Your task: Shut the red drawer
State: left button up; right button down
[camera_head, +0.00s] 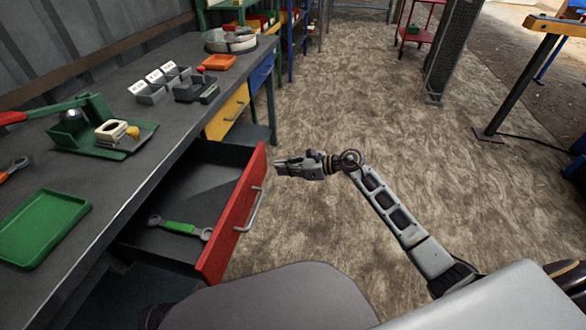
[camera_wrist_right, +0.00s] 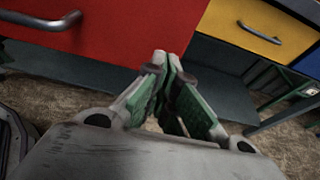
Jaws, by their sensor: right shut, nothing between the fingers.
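The red drawer (camera_head: 232,220) stands pulled out from under the workbench, with a grey bar handle (camera_head: 250,210) on its front. A wrench with a green grip (camera_head: 180,228) lies inside it. My right gripper (camera_head: 279,167) is shut and empty, just right of the drawer front near its far end. In the right wrist view the shut fingertips (camera_wrist_right: 168,58) are at the right part of the red front (camera_wrist_right: 110,30); I cannot tell whether they touch it. The handle (camera_wrist_right: 40,20) is at the upper left there. My left gripper is not in view.
A yellow drawer (camera_head: 228,112) and a blue drawer (camera_head: 262,74) farther along the bench are shut. The bench top (camera_head: 120,180) holds a green tray (camera_head: 42,226), a green press and small bins. The floor (camera_head: 330,110) right of the bench is clear.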

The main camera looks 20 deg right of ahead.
aim_at(264, 167)
jog(key=shift+w+a, duration=0.35)
jog(key=shift+a, duration=0.25)
jog(key=shift+w+a, duration=0.35)
jog(key=shift+a, duration=0.25)
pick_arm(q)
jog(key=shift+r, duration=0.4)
pick_arm(e)
jog(key=shift+w+a, duration=0.1)
jog(key=shift+a, duration=0.1)
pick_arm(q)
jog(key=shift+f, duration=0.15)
pick_arm(e)
jog(key=shift+a, duration=0.15)
